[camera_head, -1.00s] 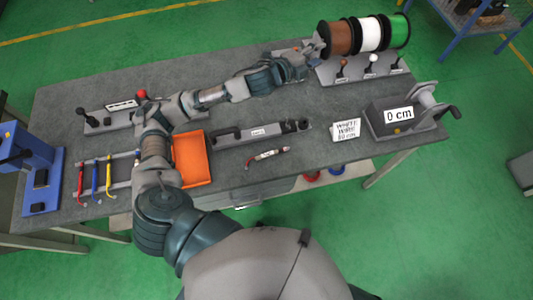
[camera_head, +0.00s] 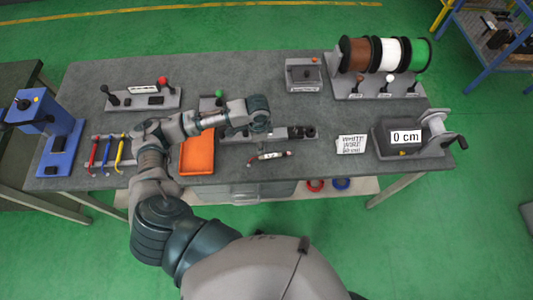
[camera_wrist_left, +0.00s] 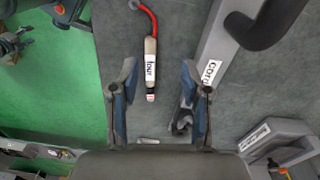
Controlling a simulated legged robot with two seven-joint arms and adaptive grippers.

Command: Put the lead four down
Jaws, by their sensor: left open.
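The lead four (camera_head: 269,155) lies on the grey table, in front of a long grey fixture (camera_head: 296,133). In the left wrist view the lead (camera_wrist_left: 151,70) shows a white label reading "four", a pale body and a red wire curving off its far end. My left gripper (camera_head: 262,128) is over the table just behind the lead, its fingers hardly visible in the head view. In the wrist view the open left gripper (camera_wrist_left: 158,66) has the lead's image between its fingers, and nothing is held. My right gripper is not in view.
An orange tray (camera_head: 198,154) is left of the lead, with red, blue and yellow leads (camera_head: 106,150) on a rack further left. A white sign (camera_head: 351,145) and a "0 cm" measuring device (camera_head: 405,137) stand right. Wire spools (camera_head: 387,54) are at the back right.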

